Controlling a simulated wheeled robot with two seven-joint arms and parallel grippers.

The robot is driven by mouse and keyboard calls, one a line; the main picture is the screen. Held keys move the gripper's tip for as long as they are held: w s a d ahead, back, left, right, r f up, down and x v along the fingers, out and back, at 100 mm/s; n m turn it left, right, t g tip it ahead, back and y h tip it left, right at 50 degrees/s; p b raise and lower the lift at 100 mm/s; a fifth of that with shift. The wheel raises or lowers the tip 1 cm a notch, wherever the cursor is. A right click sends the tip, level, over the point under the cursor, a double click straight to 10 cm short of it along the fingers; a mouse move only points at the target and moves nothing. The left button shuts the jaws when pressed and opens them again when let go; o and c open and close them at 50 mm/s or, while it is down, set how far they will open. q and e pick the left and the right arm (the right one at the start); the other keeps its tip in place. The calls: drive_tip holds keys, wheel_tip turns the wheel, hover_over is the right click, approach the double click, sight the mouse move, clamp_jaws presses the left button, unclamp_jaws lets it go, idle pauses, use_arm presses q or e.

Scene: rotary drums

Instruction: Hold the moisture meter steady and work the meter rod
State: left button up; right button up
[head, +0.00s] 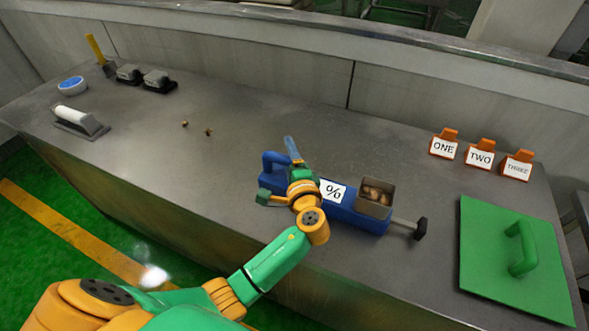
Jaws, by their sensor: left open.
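The moisture meter (345,213) is a long blue body lying on the grey bench, with a white "%" label and a blue loop handle (272,158) at its left end. An open-topped box (374,207) on it holds brown pieces. The meter rod (404,223) sticks out of the right end and carries a black knob (420,229). My left gripper (281,176) is open at the meter's left end, by the handle, and hides part of the body. I cannot tell whether it touches the meter. My right gripper is not in view.
A green plate (500,268) with a handle lies at the right. Orange stands labelled ONE (443,147), TWO (480,156) and THREE (517,167) stand behind it. Small brown bits (209,132) lie left of the meter. A white-and-grey tool (78,122) and a blue-topped bowl (72,86) sit far left.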

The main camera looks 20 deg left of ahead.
use_arm(q)
drive_tip(key=shift+w+a, duration=0.25)
clamp_jaws()
drive_tip(key=shift+f, duration=0.2)
idle(1.3)
